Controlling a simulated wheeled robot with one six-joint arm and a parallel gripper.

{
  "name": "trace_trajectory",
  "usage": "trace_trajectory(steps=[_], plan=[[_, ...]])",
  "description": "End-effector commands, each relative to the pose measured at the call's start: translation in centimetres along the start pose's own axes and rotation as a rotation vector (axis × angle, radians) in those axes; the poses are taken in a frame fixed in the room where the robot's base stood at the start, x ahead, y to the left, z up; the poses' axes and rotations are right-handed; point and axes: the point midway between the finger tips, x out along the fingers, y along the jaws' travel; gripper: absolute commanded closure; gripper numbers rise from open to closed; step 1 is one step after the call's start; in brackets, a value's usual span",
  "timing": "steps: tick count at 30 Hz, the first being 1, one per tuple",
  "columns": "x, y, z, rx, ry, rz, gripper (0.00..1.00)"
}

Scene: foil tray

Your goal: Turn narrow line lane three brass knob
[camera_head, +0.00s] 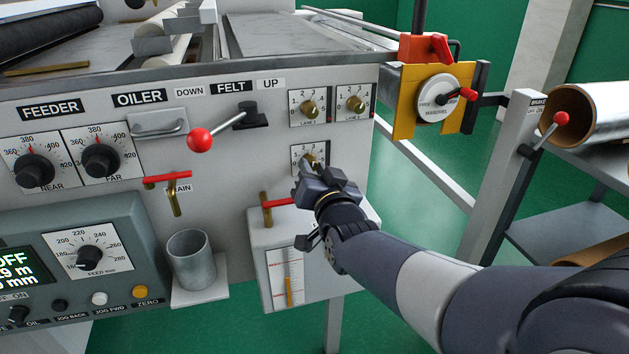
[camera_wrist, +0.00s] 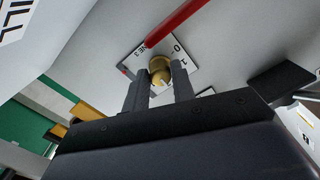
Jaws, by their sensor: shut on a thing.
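The lane three brass knob (camera_head: 310,160) sits on a small white dial plate, below two similar knobs on the machine's pale front panel. My gripper (camera_head: 312,168) reaches it from below right and covers the lower part of the plate. In the wrist view, the brass knob (camera_wrist: 159,67) lies between the two dark fingertips of my gripper (camera_wrist: 159,82), which is shut on it. The dial plate (camera_wrist: 136,62) shows part of the lane label ending in 3, and a few scale digits. The knob's exact setting cannot be read.
The lane one knob (camera_head: 309,109) and another brass knob (camera_head: 355,104) are just above. A red valve handle (camera_head: 275,202) sits close at lower left; a red bar (camera_wrist: 180,21) passes near the knob. A sight-gauge box (camera_head: 258,262) is below. Open floor lies right.

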Motion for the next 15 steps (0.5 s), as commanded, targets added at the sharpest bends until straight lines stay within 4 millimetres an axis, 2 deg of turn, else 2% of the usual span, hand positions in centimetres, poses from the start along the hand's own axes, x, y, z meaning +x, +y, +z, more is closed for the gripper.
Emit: trace_trajectory(steps=[6, 15], plan=[[0.0, 0.09, 0.26, 0.15, 0.002, -0.001, 0.98], [0.01, 0.0, 0.09, 0.272, 0.0, 0.0, 0.98]])
